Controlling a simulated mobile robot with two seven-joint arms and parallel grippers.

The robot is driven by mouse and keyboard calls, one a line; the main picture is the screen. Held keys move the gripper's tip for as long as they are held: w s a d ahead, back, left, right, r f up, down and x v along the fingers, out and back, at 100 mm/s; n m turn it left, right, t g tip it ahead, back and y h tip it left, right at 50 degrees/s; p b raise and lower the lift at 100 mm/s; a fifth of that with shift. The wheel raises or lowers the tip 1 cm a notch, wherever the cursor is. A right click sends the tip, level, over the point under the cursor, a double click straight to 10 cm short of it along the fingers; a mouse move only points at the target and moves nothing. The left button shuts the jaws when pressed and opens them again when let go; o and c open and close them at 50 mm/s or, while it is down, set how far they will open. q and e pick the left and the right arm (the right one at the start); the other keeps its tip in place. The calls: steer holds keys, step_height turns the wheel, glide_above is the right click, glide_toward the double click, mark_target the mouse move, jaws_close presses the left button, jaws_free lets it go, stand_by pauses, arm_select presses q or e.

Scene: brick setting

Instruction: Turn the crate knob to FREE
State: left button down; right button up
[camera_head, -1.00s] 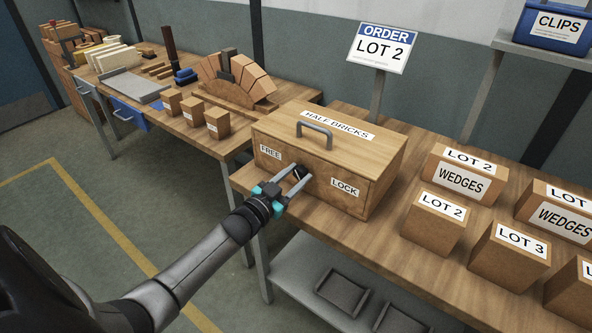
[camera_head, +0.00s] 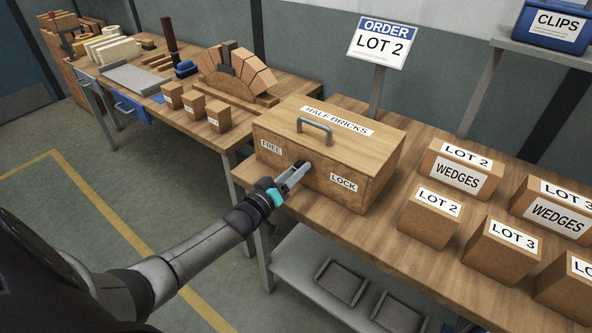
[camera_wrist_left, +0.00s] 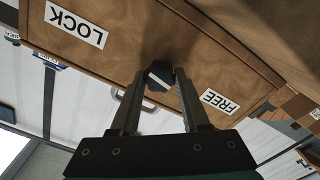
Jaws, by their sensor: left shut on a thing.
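The wooden crate (camera_head: 300,182), labelled HALF BRICKS on its lid, sits on the bench with its lid closed. Its front face has a FREE label (camera_head: 271,146) on the left and a LOCK label (camera_head: 344,183) on the right. The black knob (camera_wrist_left: 160,76) with a white line on it is between these labels. My left gripper (camera_head: 301,166) is shut on the knob, one finger on each side in the left wrist view (camera_wrist_left: 160,84). The fingers largely hide the knob in the head view. I cannot tell which label the white line points to. My right gripper is not in view.
Small boxes marked LOT 2 (camera_head: 430,217) and LOT 3 (camera_head: 503,250) and WEDGES boxes (camera_head: 461,171) stand right of the crate. An ORDER LOT 2 sign (camera_head: 381,43) stands behind. A brick arch (camera_head: 237,74) is on the left bench. Open floor lies in front.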

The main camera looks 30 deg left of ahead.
arm_select(q)
steer(key=shift+n, duration=0.5)
steer(key=shift+c, duration=1.9)
jaws_free()
steer(key=s+a+p, duration=0.1)
steer(key=s+p, duration=0.1)
steer(key=s, duration=1.3)
steer(key=shift+s, duration=0.15)
steer(key=shift+a, duration=0.1)
